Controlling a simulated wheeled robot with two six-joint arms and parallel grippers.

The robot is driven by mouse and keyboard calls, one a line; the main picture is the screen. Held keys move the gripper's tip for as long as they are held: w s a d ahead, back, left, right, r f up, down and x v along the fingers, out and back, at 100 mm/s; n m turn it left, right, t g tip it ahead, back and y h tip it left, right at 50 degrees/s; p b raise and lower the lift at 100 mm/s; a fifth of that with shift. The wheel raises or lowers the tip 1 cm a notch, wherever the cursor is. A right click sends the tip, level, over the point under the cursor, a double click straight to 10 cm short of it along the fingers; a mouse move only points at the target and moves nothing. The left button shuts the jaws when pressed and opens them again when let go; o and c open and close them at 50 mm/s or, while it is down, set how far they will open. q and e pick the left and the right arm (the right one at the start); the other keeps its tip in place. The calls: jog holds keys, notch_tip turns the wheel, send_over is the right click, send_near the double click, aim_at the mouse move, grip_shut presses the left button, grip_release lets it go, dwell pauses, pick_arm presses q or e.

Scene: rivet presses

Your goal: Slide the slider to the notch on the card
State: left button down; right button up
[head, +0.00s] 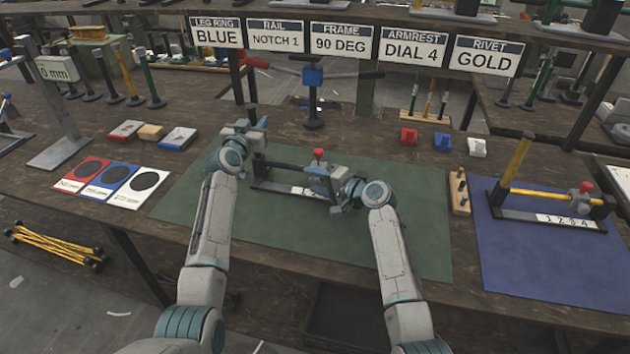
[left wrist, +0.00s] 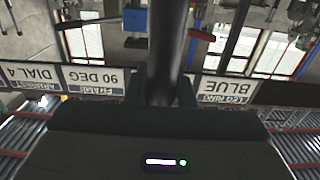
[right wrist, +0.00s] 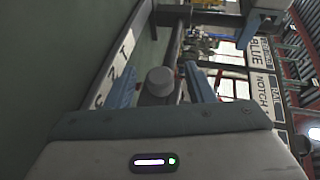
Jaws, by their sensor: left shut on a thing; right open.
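The rail card (head: 276,36) reads NOTCH 1. On the green mat, a dark rail (head: 283,166) runs above a base with a white number strip (head: 304,190), partly hidden by the slider and my right gripper. The grey slider (head: 319,170), topped by a red knob (head: 318,153), is toward the rail's right end. My left gripper (head: 247,133) is shut on the dark upright post (left wrist: 166,45) at the rail's left end. My right gripper (head: 339,190) is open at the slider. In the right wrist view, a grey round part (right wrist: 160,81) lies between its fingers; contact is unclear.
A blue mat (head: 535,255) at right carries a similar rail fixture with a yellow post (head: 516,160). A wooden block with pegs (head: 459,190) stands between the mats. Three coloured cards (head: 108,184) lie at left. The front of the green mat is clear.

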jog(key=shift+w+a, duration=0.15)
grip_shut()
jog(key=shift+w+a, duration=0.3)
jog(key=shift+a, duration=0.65)
jog(key=shift+w+a, duration=0.3)
jog(key=shift+a, duration=0.65)
grip_release()
jog(key=v, duration=1.2)
jog(key=shift+d, duration=0.1)
